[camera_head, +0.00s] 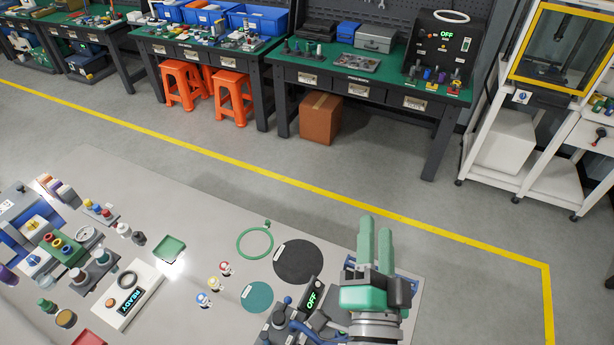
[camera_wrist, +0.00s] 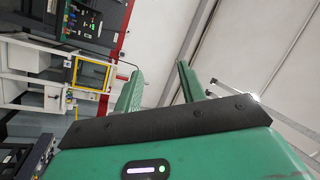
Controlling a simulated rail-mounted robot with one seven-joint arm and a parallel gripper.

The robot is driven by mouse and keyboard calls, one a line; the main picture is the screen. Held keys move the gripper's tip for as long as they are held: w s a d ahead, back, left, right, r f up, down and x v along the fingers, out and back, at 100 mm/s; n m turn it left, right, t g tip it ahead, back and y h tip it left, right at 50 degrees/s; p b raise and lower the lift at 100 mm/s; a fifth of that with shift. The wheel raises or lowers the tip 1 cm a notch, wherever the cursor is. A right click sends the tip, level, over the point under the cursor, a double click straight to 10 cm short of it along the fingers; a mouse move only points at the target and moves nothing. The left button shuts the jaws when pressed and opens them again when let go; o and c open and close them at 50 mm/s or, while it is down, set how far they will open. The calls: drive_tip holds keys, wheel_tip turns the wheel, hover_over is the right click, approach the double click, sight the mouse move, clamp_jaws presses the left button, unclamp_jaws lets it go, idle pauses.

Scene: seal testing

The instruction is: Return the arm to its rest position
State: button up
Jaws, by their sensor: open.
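My gripper (camera_head: 376,240) is at the lower right in the head view, above the right end of the grey table. Its two green fingers point up and away, toward the far side of the room. The fingers stand apart with nothing between them. In the wrist view my gripper (camera_wrist: 158,85) also shows both green fingers apart and empty, with the room's wall beyond. The gripper hides part of the table's right end and part of a blue item there.
The grey table (camera_head: 200,215) holds a black disc (camera_head: 298,261), a teal disc (camera_head: 257,297), a green ring (camera_head: 255,243), a device reading OFF (camera_head: 311,297) and a device reading READY (camera_head: 128,297). Small parts crowd its left. Workbenches stand beyond a yellow floor line (camera_head: 300,187).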

drive_tip(key=s+a+r+n+t+y+b, duration=0.1)
drive_tip(key=s+a+r+n+t+y, duration=0.15)
drive_tip(key=a+r+n, duration=0.65)
drive_tip(key=s+a+r+n+t+y+b, duration=0.2)
drive_tip(key=s+a+r+n, duration=0.1)
drive_tip(key=r, duration=1.1)
wheel_tip(320, 180, up, 16)
drive_tip(key=s+a+p, duration=0.1)
drive_tip(key=s+p, duration=0.1)
drive_tip(key=p, duration=1.1)
drive_tip(key=shift+a+f, duration=0.2)
drive_tip(key=shift+f, duration=0.05)
